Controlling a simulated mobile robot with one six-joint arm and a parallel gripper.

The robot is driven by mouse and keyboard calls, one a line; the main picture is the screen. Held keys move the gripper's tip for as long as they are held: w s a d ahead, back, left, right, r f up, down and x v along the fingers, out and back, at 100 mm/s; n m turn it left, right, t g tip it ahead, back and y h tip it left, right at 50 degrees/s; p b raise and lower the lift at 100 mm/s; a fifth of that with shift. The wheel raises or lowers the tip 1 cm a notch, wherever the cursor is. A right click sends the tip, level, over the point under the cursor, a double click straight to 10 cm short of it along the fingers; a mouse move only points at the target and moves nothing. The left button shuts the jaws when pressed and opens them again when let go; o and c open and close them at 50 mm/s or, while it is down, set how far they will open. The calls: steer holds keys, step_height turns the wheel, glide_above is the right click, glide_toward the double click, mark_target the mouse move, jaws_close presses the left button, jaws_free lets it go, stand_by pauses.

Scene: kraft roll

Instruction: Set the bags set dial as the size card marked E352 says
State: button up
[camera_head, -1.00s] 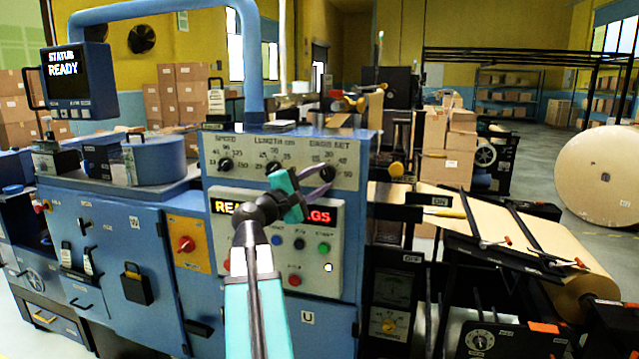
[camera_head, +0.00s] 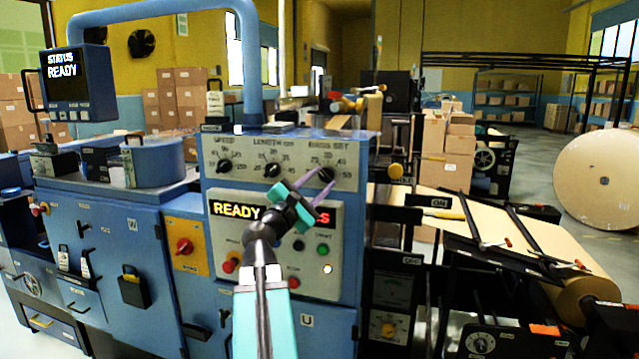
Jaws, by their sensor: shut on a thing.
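The bags set dial (camera_head: 327,174) is a small black knob at the right end of the pale upper panel, under the printed label BAGS SET. My gripper (camera_head: 325,178), teal with purple fingers, reaches up to it from the lower left and is shut on the knob. The fingers partly cover the dial, so I cannot tell its setting; a 50 shows at the right of its scale. The size card marked E352 cannot be made out; small white tags (camera_head: 215,103) stand on the machine, their print too small to read.
Speed (camera_head: 224,165) and length (camera_head: 273,169) dials sit left on the same panel. A status screen (camera_head: 66,70) also reads READY. A paper web (camera_head: 440,200) runs at right.

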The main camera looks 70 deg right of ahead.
steer(key=o, duration=1)
steer(key=shift+o, duration=0.2)
steer(key=shift+a+f, duration=0.1)
steer(key=shift+b+v, duration=0.55)
steer(key=shift+v, duration=0.9)
steer(key=b, duration=1.4)
glide_toward(324, 179)
steer(key=v, duration=0.6)
steer(key=shift+w+r, duration=0.1)
steer(key=shift+r, duration=0.1)
